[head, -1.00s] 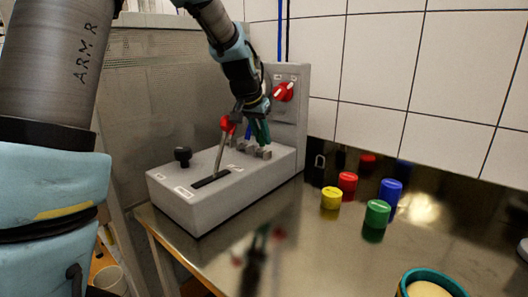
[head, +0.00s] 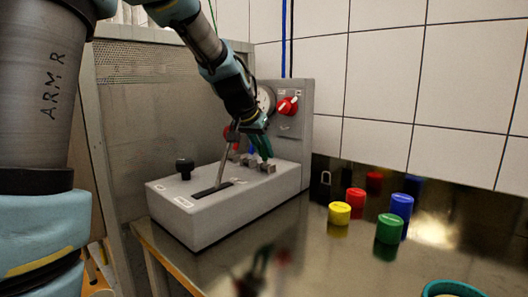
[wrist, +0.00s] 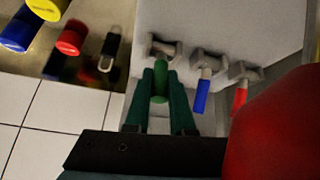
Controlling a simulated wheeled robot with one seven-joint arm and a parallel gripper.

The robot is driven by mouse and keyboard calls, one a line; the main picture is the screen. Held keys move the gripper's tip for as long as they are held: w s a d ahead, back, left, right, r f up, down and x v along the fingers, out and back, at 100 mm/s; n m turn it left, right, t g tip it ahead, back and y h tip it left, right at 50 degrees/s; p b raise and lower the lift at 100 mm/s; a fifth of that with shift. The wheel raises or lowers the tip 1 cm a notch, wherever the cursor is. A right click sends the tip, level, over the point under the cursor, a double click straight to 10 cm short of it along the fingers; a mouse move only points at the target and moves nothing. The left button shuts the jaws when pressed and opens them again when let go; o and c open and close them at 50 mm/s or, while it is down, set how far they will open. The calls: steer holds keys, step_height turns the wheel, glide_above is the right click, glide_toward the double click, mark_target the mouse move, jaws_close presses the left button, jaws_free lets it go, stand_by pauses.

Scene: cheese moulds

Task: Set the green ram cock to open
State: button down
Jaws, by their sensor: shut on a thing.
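The green ram cock (wrist: 160,80) is the leftmost of three cocks in the wrist view. Its handle points away from its grey valve body, roughly the same way as the blue cock (wrist: 201,96) and the red cock (wrist: 240,100). My gripper (wrist: 160,88) has its two green fingers closed on either side of the green handle. In the head view my gripper (head: 262,148) is over the row of cocks on top of the grey control box (head: 210,222), and its fingers mostly hide the green handle. Position marks by the cock are not readable.
A metal lever (head: 223,165) with a red knob stands close beside my gripper. A black knob (head: 184,168) is at the box's left end. Yellow (head: 339,213), red, green and blue cylinders stand right on the steel table.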

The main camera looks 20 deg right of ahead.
steer(key=c, duration=0.8)
jaws_free()
steer(key=shift+o, duration=0.2)
steer(key=v, duration=1)
steer(key=shift+a+r+b, duration=0.25)
steer(key=shift+r+b, duration=0.1)
steer(key=shift+b, duration=0.1)
steer(key=shift+s, duration=0.1)
steer(key=shift+c, duration=0.4)
